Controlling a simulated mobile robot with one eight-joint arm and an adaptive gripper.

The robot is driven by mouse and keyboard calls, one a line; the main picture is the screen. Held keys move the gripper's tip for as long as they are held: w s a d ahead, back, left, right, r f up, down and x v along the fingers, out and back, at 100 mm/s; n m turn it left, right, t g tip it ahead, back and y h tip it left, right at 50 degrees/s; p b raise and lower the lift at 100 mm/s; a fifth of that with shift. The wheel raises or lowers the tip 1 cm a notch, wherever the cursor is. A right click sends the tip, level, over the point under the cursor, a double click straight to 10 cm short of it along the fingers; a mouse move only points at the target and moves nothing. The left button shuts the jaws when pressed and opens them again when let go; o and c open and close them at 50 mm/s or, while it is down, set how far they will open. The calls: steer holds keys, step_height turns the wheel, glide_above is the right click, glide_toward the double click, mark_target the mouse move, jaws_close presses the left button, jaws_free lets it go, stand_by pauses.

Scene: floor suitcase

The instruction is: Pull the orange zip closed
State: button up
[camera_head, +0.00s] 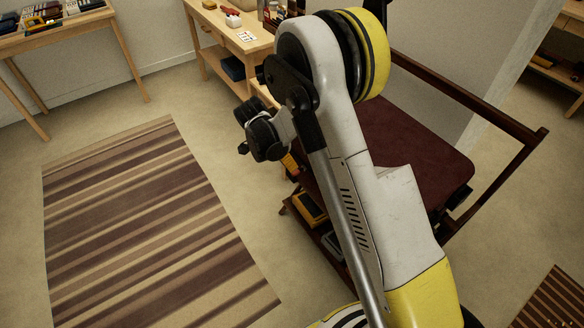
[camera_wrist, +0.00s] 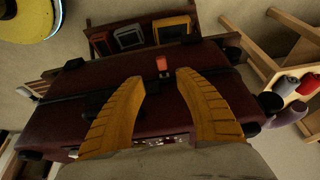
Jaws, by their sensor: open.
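A dark maroon suitcase (camera_head: 415,140) lies on a wooden frame to the right of my arm. It fills the middle of the wrist view (camera_wrist: 60,115). The small orange zip pull (camera_wrist: 162,64) stands at the suitcase's edge. My gripper (camera_wrist: 161,77) has two ribbed yellow-orange fingers, spread apart. The pull shows just beyond the fingertips, near the middle of the gap, with nothing between the fingers. In the head view my arm hides much of the suitcase, and I cannot make out the pull there.
Under the suitcase, a lower shelf holds a yellow-edged tray (camera_head: 310,208) and other boxes. A wooden workbench (camera_head: 225,35) stands behind, another table (camera_head: 60,40) at the far left. A striped rug (camera_head: 150,230) lies on open floor at the left.

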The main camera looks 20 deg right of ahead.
steer(key=shift+v, duration=1.75)
